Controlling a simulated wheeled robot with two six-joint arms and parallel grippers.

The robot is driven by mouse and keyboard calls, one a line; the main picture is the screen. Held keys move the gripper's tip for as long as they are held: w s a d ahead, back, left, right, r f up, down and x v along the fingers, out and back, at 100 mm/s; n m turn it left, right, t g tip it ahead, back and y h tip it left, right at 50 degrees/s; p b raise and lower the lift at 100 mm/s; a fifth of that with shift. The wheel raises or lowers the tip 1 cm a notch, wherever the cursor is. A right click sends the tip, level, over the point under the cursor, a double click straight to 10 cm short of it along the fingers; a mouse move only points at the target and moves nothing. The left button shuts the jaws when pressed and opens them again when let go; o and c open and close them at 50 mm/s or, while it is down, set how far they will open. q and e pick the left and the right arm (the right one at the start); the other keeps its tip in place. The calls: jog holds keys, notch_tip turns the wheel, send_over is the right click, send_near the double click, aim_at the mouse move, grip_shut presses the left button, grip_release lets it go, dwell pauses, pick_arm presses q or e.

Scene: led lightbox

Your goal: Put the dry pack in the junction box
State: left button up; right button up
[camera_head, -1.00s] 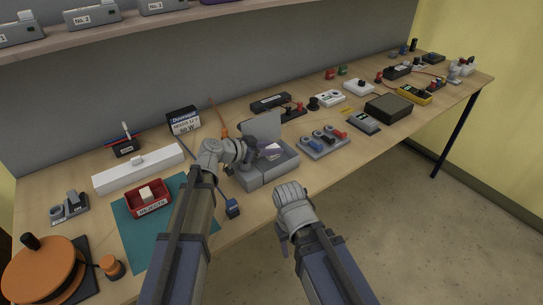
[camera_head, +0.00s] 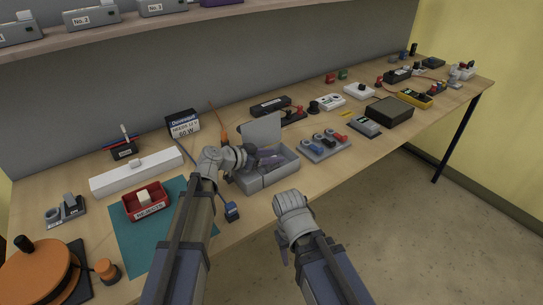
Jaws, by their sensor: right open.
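The junction box (camera_head: 262,182) is a grey box on the bench with its lid (camera_head: 262,128) standing open at the back. My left gripper (camera_head: 256,157) is at the left part of the box opening, with its fingers low over or inside it. I cannot tell from this view whether its jaws are open or shut. A small pale, bluish shape (camera_head: 270,153) by the fingers may be the dry pack, partly hidden. My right gripper (camera_head: 283,250) is open and empty, in front of the bench edge and apart from the box.
A red tray (camera_head: 147,212) with a white block sits on a teal mat (camera_head: 125,253) at left. A blue-tipped tool (camera_head: 231,211) lies in front of the box. A grey holder with several coloured parts (camera_head: 324,153) stands to the right. Floor shows beyond the bench's front edge.

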pick_arm(q)
jog(key=shift+o, duration=1.1)
jog(key=shift+r, duration=0.1)
jog(key=shift+r+p, duration=0.35)
jog(key=shift+p, duration=0.15)
jog(key=shift+r+p, duration=0.5)
jog(key=shift+r, duration=0.05)
jog(key=p+v, duration=0.1)
jog(key=v, duration=0.3)
jog(key=p+v, duration=0.1)
jog(key=v, duration=0.2)
jog(key=p+v, duration=0.1)
jog(key=v, duration=0.3)
jog(key=shift+s+a+f+p, duration=0.15)
jog(key=shift+s+a+p, duration=0.1)
jog(key=shift+a+p, duration=0.15)
